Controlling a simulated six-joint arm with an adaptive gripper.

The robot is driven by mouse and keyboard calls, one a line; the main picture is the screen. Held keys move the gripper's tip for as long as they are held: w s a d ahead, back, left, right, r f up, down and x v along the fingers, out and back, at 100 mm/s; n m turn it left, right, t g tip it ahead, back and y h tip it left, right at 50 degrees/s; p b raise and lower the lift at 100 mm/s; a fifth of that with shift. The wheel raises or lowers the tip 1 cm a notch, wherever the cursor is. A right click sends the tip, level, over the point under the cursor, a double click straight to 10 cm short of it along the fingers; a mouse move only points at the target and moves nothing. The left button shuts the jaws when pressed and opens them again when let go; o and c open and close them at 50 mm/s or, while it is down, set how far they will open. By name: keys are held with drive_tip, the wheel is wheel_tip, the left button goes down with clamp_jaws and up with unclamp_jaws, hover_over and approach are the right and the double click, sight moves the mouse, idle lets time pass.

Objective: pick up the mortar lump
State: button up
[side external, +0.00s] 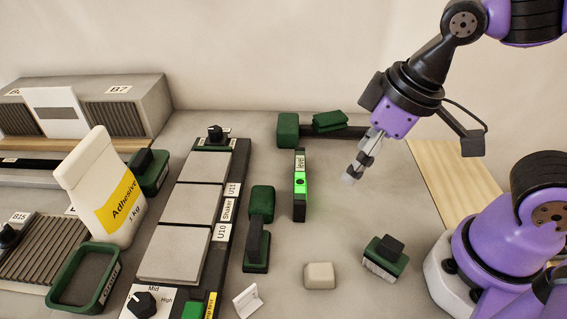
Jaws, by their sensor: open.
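A small pale beige lump with rounded edges (319,276), which looks like the mortar lump, lies on the grey table near the front middle. My gripper (350,177) is in the air above and behind the lump, a little to its right, and points down and left. It is open, and nothing shows between its fingers. The gripper and the lump are well apart. The fingers are seen from the side, so their gap is hard to make out.
A green-and-black block tool (385,257) stands right of the lump. A green-handled tool (258,230) and a small white angled piece (247,300) are to its left. The level (300,186) stands behind. The shaker with grey tiles (185,205) and an adhesive bag (100,190) fill the left.

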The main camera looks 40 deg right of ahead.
sight(323, 270)
drive_tip(key=s+a+f+n+g, duration=0.1)
drive_tip(key=a+f, duration=0.1)
drive_tip(key=a, duration=0.1)
drive_tip(key=s+a+f+n, duration=0.1)
drive_tip(key=a+f+n, duration=0.1)
drive_tip(key=a+f, duration=0.1)
drive_tip(key=s+a+f+n+g, duration=0.1)
drive_tip(key=a+f+n, duration=0.1)
drive_tip(key=f, duration=0.1)
drive_tip(key=shift+s+a+f+g, duration=0.2)
drive_tip(key=shift+s+a+g, duration=0.1)
drive_tip(key=shift+a, duration=0.1)
drive_tip(key=shift+w+a+f, duration=0.1)
drive_tip(key=shift+a+f, duration=0.05)
drive_tip(key=shift+f, duration=0.85)
drive_tip(key=shift+w+a+f, duration=0.1)
drive_tip(key=shift+f, duration=0.9)
drive_tip(key=shift+w+a+f, duration=0.1)
drive_tip(key=shift+a+f, duration=0.05)
drive_tip(key=shift+f, duration=0.85)
drive_tip(key=shift+s, duration=0.1)
clamp_jaws()
